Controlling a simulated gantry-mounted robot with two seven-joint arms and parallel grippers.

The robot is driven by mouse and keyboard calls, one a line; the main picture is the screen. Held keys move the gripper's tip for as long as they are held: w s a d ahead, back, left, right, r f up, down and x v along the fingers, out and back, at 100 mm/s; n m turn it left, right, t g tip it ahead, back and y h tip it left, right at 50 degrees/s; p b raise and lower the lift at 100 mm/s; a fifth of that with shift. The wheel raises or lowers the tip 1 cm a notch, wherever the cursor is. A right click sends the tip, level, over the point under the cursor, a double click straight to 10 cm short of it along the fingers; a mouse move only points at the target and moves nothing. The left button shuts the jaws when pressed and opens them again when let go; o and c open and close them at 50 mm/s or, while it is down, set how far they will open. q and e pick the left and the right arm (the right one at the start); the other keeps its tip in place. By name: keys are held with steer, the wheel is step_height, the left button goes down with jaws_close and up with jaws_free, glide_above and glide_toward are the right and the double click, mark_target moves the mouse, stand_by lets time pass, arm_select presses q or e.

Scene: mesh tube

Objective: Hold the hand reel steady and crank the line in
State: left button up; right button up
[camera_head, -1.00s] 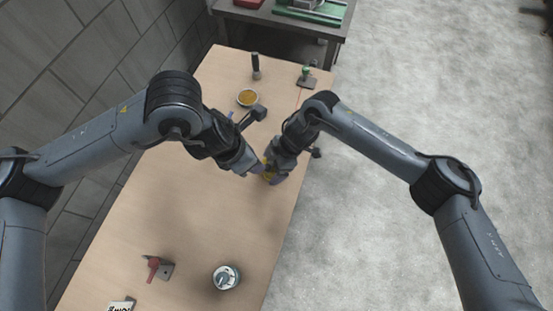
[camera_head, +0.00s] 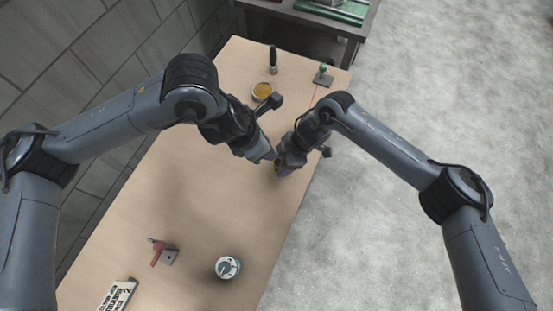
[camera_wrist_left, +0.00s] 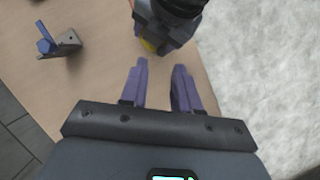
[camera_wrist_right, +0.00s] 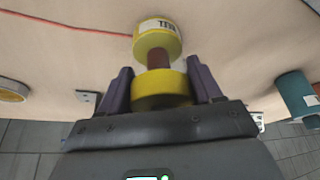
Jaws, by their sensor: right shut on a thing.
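The yellow hand reel (camera_wrist_right: 160,92) has two yellow discs joined by a brown middle. Its upper disc (camera_wrist_right: 158,42) carries a lettered label. My right gripper (camera_head: 282,171) is shut on the reel, with one purple finger on each side of the lower disc in the right wrist view. In the head view, the arms hide most of the reel. My left gripper (camera_head: 268,157) is open and empty beside my right gripper; its purple fingers (camera_wrist_left: 160,75) stand apart. A bit of yellow (camera_wrist_left: 149,46) shows under my right gripper in the left wrist view. I cannot make out a crank.
A thin red line (camera_wrist_right: 60,22) crosses the table, near a green-knobbed post (camera_head: 323,76). A black-handled tool (camera_head: 273,60) and yellow dish (camera_head: 262,91) stand behind. A red-handled clamp (camera_head: 160,253) and round dial (camera_head: 227,267) are in front. The middle tabletop (camera_head: 205,200) is clear.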

arm_select(q)
steer(key=w+d+r+n+t+h, duration=0.1)
steer(key=w+d+r+t+h, duration=0.2)
steer(key=w, duration=0.5)
steer(key=w+f+g+h, duration=0.3)
steer(key=w+f+h, duration=0.1)
steer(key=f+h, duration=0.15)
steer(key=s+a+f+m+g+h, duration=0.55)
steer(key=s+a+f+m, duration=0.4)
steer(key=a, duration=0.35)
steer(key=s+d, duration=0.1)
steer(key=d, duration=0.9)
steer(key=shift+d+t, duration=0.25)
steer(key=shift+t, duration=0.2)
steer(key=shift+n, duration=0.25)
jaws_close()
